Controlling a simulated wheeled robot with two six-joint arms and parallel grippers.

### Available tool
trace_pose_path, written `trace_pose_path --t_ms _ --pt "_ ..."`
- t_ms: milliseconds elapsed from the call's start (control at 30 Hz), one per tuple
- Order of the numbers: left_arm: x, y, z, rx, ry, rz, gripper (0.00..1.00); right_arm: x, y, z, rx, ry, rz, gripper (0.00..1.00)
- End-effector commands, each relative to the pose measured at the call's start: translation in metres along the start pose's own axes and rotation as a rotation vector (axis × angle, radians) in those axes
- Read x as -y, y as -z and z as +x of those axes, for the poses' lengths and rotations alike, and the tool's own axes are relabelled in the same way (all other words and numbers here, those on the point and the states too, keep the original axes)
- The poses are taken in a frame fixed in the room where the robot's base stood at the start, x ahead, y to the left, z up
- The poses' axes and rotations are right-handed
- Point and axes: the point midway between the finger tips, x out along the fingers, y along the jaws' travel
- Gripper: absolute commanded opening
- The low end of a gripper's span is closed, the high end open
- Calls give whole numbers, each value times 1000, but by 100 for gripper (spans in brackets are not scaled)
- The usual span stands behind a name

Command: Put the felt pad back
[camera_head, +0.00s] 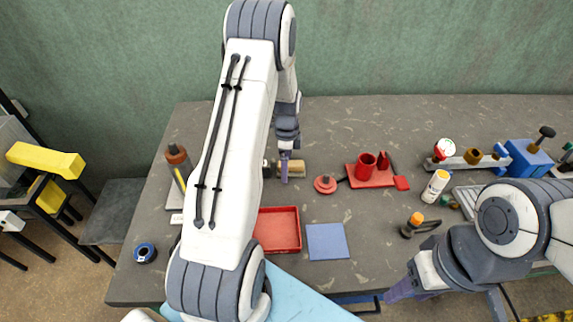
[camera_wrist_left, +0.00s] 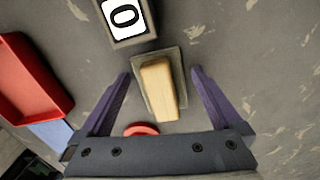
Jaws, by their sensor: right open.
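A tan wooden grip on a flat grey base, which looks like the felt pad (camera_wrist_left: 157,85), lies on the table; it also shows in the head view (camera_head: 297,168). My left gripper (camera_wrist_left: 160,78) is open, its purple fingers on either side of the grip with gaps visible. In the head view my left gripper (camera_head: 284,170) comes down over it and partly hides it. A flat blue square (camera_head: 327,241) lies nearer the front edge. My right gripper (camera_head: 398,291) is open and empty near the front edge, partly hidden by its own arm.
A red tray (camera_head: 278,230) stands left of the blue square. A box marked 0 (camera_wrist_left: 126,18) sits close to the pad. A red disc (camera_head: 325,184), a red stand with a cup (camera_head: 372,175), and a white bottle (camera_head: 435,186) are to the right.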

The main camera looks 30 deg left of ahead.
Motion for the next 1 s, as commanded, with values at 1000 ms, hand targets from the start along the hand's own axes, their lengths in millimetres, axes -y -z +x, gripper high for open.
trace_pose_path --t_ms 1000 --pt "0 0 -121 0 -1 0 100 -1 -1 17 0 0 0 50"
